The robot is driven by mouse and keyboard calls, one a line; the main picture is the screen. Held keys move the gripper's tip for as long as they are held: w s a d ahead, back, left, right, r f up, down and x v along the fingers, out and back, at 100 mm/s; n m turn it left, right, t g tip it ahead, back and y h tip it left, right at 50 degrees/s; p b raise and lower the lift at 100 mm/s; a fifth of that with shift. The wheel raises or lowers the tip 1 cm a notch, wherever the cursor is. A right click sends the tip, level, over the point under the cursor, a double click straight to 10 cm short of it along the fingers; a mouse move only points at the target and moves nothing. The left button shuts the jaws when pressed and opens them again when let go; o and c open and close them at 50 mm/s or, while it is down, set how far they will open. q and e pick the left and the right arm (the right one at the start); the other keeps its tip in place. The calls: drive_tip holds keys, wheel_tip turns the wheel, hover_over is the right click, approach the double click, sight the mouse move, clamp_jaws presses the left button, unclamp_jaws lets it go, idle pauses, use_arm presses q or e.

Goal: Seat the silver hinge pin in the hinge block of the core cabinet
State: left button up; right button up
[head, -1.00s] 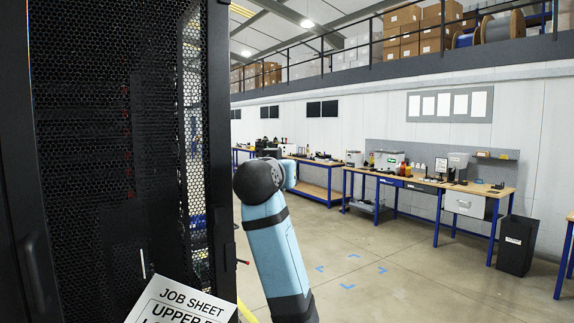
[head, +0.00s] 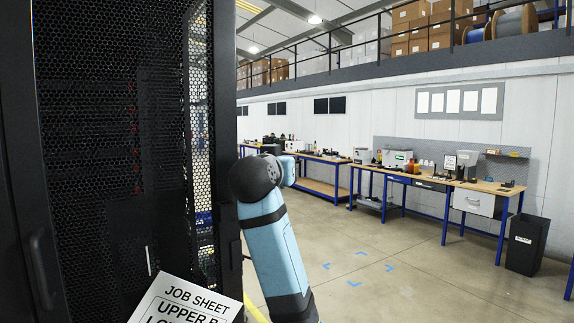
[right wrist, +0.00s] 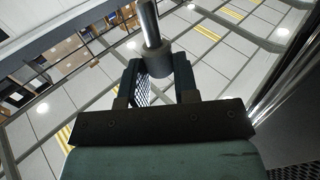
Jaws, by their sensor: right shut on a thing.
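The silver hinge pin (right wrist: 149,22) shows in the right wrist view, a bright metal rod with a thicker grey collar (right wrist: 157,60) at its lower end. My right gripper (right wrist: 159,68) is shut on it at the collar, and the rod sticks out past the fingers. The core cabinet (head: 110,120) fills the left of the head view, with a black perforated door. I cannot make out the hinge block for certain. My right arm is beside the cabinet's right edge in the head view, with its gripper out of sight there. My left gripper is not in view.
A white job sheet (head: 185,303) stands low in front of the cabinet. Workbenches (head: 435,185) line the far wall, with a black bin (head: 525,245) at their right end. The floor (head: 400,255) to the right is open, with blue corner marks.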

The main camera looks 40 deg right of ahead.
drive_tip(key=shift+a, duration=1.3)
hover_over(221, 206)
drive_tip(key=shift+w, duration=0.1)
idle(0.6)
idle(0.8)
drive_tip(key=shift+f, duration=2.05)
drive_tip(key=o, duration=1)
drive_tip(key=shift+r, duration=0.1)
